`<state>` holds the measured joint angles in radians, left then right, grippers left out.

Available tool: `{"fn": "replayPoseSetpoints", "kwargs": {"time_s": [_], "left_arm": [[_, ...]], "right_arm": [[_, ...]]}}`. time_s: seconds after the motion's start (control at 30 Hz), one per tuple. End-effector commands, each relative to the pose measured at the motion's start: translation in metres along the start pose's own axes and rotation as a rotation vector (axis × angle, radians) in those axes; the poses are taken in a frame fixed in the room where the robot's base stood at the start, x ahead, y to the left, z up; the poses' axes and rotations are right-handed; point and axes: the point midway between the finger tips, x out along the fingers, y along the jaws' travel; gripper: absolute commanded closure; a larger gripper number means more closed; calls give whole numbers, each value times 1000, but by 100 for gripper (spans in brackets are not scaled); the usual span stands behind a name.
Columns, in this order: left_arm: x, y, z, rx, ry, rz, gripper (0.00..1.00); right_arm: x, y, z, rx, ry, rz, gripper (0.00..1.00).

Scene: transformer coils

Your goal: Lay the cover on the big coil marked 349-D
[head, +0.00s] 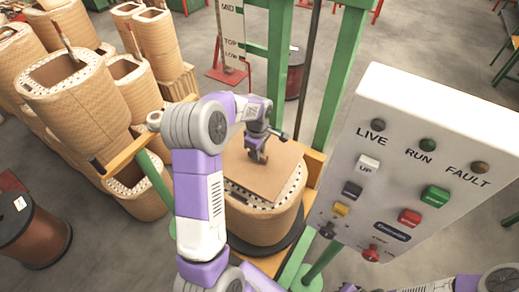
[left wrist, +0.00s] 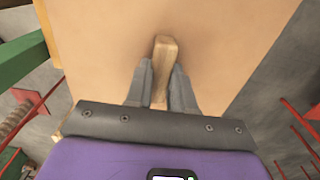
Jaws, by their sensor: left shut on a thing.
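The cover is a flat tan board (head: 270,172) with a small wooden handle, lying on or just above the top of a big tan coil (head: 265,222). I cannot tell whether it touches the coil. The coil's dotted rim shows along the cover's front and right edges. My left gripper (head: 259,157) is over the cover. In the left wrist view its fingers (left wrist: 161,85) are shut on the wooden handle (left wrist: 163,62), with the board (left wrist: 230,40) filling the space beyond. No marking 349-D is legible on this coil. My right gripper is not in view.
The coil stands on a dark round plate inside a green-framed stand (head: 325,75). A white control box (head: 430,160) with buttons is close at right. Several tan coils (head: 75,95) crowd the left. A brown drum (head: 35,235) stands at lower left.

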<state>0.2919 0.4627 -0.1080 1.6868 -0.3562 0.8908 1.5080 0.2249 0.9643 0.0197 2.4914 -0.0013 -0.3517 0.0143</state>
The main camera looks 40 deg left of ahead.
Motion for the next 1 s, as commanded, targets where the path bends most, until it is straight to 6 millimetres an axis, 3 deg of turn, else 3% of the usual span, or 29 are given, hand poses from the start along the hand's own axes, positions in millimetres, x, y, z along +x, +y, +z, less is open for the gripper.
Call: {"fn": "replayPoseSetpoints", "kwargs": {"time_s": [0.6, 1.0], "left_arm": [[62, 0, 0, 1, 0, 1, 100], [68, 0, 0, 1, 0, 2, 100]], "right_arm": [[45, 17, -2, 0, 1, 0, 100], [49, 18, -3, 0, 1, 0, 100]]}}
